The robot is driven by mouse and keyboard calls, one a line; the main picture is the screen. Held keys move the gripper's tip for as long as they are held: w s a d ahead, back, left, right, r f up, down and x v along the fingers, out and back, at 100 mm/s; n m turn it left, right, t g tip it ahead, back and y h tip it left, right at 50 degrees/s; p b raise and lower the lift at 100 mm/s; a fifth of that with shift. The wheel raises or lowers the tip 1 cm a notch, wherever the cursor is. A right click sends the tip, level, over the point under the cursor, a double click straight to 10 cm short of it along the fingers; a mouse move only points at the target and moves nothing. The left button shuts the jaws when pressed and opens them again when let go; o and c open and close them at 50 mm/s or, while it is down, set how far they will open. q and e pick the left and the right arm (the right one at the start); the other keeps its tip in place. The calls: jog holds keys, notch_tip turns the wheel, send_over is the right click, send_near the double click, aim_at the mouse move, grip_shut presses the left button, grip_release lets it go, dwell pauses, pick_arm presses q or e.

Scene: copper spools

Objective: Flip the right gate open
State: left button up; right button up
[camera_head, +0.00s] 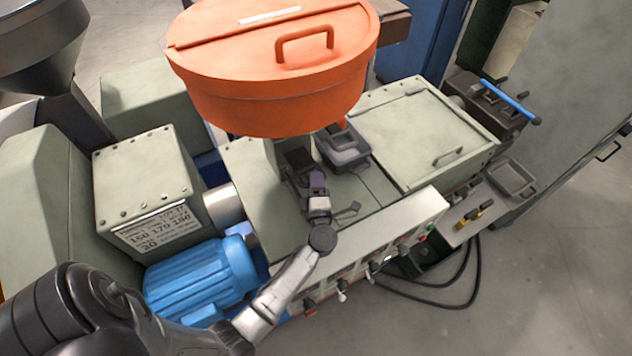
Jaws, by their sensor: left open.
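The green machine has a grey tray-like metal part (345,150) under the orange drum; I cannot tell for sure whether it is the right gate. A hinged-looking green lid (425,135) with a small handle lies flat and closed to its right. My left gripper (300,163) is over the green machine top, left of the grey part, with its jaws open. It looks empty, but its dark fingers are small and blend with dark parts there, so contact is unclear. My right gripper is not in view.
The large orange drum (275,95) overhangs the work area closely. A blue motor (200,280) and a green box (147,190) stand on the left. A control panel (380,245) with knobs runs along the front. A blue-handled lever (510,103) is at the right.

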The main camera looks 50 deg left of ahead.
pick_arm(q)
jog(key=b+v, duration=0.1)
jog(key=v, duration=0.6)
jog(key=shift+s, duration=0.15)
jog(key=shift+d, duration=0.1)
dwell(0.4)
